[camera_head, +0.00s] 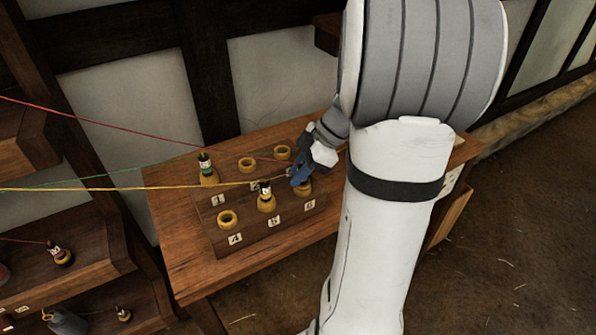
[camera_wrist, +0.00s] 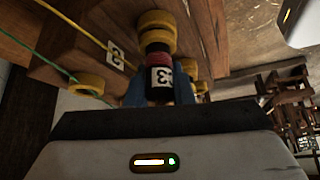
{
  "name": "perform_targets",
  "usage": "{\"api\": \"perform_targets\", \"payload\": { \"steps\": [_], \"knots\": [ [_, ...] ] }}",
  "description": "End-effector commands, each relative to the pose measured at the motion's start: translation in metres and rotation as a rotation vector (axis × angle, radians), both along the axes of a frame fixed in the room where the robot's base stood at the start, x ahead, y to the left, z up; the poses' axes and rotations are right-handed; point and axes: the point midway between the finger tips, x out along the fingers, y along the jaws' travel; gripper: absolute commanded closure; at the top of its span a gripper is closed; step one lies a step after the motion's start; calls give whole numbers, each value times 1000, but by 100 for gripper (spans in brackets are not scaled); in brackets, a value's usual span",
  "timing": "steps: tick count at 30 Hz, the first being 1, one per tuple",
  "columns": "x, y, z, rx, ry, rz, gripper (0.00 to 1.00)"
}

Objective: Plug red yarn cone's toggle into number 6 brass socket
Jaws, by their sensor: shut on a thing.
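My gripper (camera_head: 300,178) is shut on the red-banded toggle (camera_wrist: 160,75), which has a dark body and a white number label. In the head view the gripper is at the right end of the socket board (camera_head: 285,222), over the number 6 brass socket (camera_head: 305,188), whose rim shows partly below the jaws. In the wrist view the toggle's dark end meets a brass socket (camera_wrist: 157,38); how deep it sits is hidden. Red yarn (camera_head: 130,130) runs from the left to the gripper. The toggle itself is hidden in the head view.
A toggle stands in socket 1 (camera_head: 207,172) and another in socket 5 (camera_head: 266,196). Socket 4 (camera_head: 228,219) and the two back-row sockets beside 1 look empty. Green yarn (camera_head: 100,180) and yellow yarn (camera_head: 120,189) cross from the left. Shelves stand at the left.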

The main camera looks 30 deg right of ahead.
Motion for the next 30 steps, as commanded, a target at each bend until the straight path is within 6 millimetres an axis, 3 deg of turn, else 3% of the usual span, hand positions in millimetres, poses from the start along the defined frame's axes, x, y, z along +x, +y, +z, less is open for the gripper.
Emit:
{"api": "perform_targets", "payload": {
  "steps": [9, 10, 13, 20, 30],
  "knots": [
    [0, 0, -7, 0, 0, 0, 100],
    [0, 0, -6, 0, 0, 0, 77],
    [0, 0, -5, 0, 0, 0, 70],
    [0, 0, -5, 0, 0, 0, 70],
    [-5, -13, 17, -2, -1, -1, 70]
  ]
}}
